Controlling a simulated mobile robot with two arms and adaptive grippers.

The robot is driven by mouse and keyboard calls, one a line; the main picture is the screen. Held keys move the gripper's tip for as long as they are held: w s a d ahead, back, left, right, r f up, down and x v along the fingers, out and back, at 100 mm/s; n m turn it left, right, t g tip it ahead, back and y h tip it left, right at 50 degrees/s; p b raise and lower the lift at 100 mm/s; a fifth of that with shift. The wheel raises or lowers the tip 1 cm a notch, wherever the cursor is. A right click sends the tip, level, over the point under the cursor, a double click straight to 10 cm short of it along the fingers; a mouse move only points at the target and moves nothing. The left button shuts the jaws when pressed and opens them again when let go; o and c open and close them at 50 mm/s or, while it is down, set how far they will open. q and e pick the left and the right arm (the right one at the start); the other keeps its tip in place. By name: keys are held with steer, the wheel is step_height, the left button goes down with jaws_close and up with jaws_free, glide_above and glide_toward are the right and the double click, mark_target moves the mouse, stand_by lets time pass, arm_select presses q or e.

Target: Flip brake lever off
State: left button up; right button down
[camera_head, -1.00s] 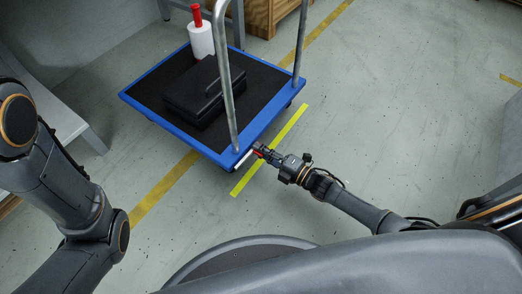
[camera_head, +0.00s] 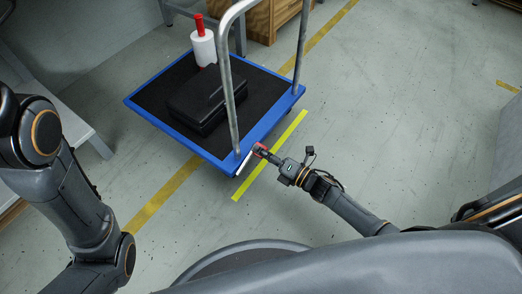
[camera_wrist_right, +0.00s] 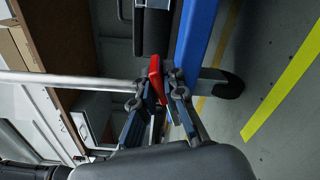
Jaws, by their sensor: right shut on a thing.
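The red brake lever (camera_wrist_right: 155,74) sits by the blue platform edge in the right wrist view. In the head view the red lever (camera_head: 259,150) shows small at the near corner of the cart. My right gripper (camera_wrist_right: 165,92) is shut on the lever, with its fingers on either side of it. In the head view my right gripper (camera_head: 264,154) reaches that corner from the lower right. The blue platform cart (camera_head: 212,158) has a grey metal handle (camera_head: 229,95). My left arm shows at the left, but its gripper is out of view.
A black case (camera_head: 200,97) and a white roll with a red handle (camera_head: 204,45) are on the cart. A yellow strip (camera_head: 270,155) lies on the floor beside it. A bench (camera_head: 75,125) stands at the left and a wooden crate (camera_head: 272,18) behind. Floor at the right is clear.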

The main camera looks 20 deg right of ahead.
steer(key=c, duration=1.4)
jaws_free()
steer(key=shift+c, duration=0.2)
steer(key=v, duration=1.2)
steer(key=shift+r, duration=0.15)
